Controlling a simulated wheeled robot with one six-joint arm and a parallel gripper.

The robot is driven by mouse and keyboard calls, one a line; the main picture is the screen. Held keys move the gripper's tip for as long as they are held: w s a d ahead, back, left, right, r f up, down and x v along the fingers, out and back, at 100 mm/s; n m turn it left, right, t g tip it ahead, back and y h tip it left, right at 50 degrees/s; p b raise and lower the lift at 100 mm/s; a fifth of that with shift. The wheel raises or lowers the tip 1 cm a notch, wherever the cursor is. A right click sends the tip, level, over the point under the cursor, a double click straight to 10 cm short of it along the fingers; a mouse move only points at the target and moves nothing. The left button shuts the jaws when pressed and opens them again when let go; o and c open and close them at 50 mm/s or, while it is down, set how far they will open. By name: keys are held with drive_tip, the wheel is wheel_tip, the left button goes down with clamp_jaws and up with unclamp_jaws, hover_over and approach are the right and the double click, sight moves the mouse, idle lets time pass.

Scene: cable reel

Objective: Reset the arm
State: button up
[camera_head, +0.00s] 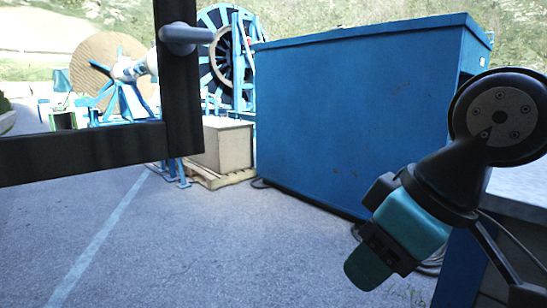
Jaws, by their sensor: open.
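My arm comes in at the right edge, with a round black joint at the top and a teal and black end pointing down and left. My gripper (378,262) is at the lower end of the arm, in front of the lower right corner of a large blue cabinet. It is open, and nothing shows between its jaws. The jaws are dark and partly hidden by the teal body, so their gap is hard to make out.
The blue cabinet (350,115) stands behind and left of my gripper. A black frame (80,150) with a grey handle (187,36) is close at the left. A beige box (222,146), a wooden cable reel (95,62) and a blue reel (228,55) stand behind. Grey pavement (210,250) lies open in front.

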drive_tip(key=s+d+f+m+g, duration=0.2)
drive_tip(key=s+d+f+g, duration=0.15)
drive_tip(key=s+f, duration=0.35)
wheel_tip(320, 180, up, 13)
drive_tip(key=p, duration=1.3)
drive_tip(key=shift+w+d+r+p, duration=0.15)
drive_tip(key=shift+d+p, duration=0.05)
drive_tip(key=shift+p, duration=0.1)
